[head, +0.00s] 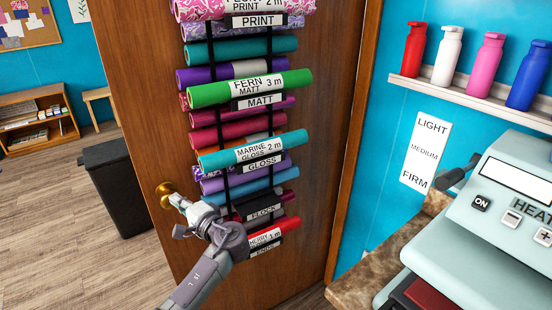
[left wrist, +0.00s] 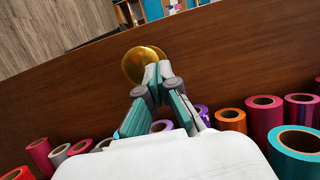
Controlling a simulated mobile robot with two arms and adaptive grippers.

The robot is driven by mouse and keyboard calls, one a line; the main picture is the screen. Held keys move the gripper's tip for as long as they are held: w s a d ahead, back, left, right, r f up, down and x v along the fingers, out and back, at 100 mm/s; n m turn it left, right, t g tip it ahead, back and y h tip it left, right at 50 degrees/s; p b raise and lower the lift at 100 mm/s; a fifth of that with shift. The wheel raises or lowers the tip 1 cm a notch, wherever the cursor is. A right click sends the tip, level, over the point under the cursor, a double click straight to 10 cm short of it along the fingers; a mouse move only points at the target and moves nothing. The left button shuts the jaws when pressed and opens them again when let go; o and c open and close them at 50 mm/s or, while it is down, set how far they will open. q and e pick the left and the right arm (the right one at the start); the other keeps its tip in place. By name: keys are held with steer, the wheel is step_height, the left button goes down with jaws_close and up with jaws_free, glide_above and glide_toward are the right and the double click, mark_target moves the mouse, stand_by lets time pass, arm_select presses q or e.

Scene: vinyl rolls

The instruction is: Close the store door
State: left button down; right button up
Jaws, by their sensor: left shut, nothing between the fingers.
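The store door (head: 145,80) is a brown wooden door that stands open, with the room showing past its left edge. A brass knob (head: 165,189) sits near its left edge. My left gripper (head: 178,200) is shut and empty, with its fingertips right at the knob. In the left wrist view the closed fingertips (left wrist: 158,72) overlap the lower part of the round knob (left wrist: 145,65); I cannot tell whether they touch it. My right gripper is not in view.
A rack of vinyl rolls (head: 250,92) hangs on the door. At the right are a heat press (head: 480,225) on a counter (head: 385,265) and a shelf with bottles (head: 447,55). A dark bin (head: 118,185) stands on the floor beyond the door's left edge.

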mark_target(172, 191)
arm_select(q)
steer(key=shift+w+a, duration=0.1)
steer(key=w+b, duration=0.1)
steer(key=w+a+b, duration=0.1)
steer(key=w+b, duration=0.1)
steer(key=w+a+b, duration=0.1)
steer(key=shift+w+a+f, duration=0.15)
steer(key=shift+a+f, duration=0.05)
steer(key=shift+a, duration=0.05)
steer(key=shift+w+a+r+b, duration=0.2)
steer(key=shift+w+a+b, duration=0.25)
steer(key=shift+w+b, duration=0.25)
steer(key=shift+w, duration=0.1)
steer(key=w+b, duration=0.1)
steer(key=b, duration=0.1)
steer(key=w+a+b, duration=0.1)
steer(key=w+b, duration=0.1)
steer(key=w+a+b, duration=0.1)
steer(key=w+b, duration=0.1)
steer(key=shift+a+f+b, duration=0.2)
steer(key=shift+b, duration=0.15)
steer(key=shift+w+a+r+b, duration=0.15)
steer(key=shift+w+a+b, duration=0.1)
steer(key=shift+w+b, duration=0.35)
steer(key=shift+s+r, duration=0.1)
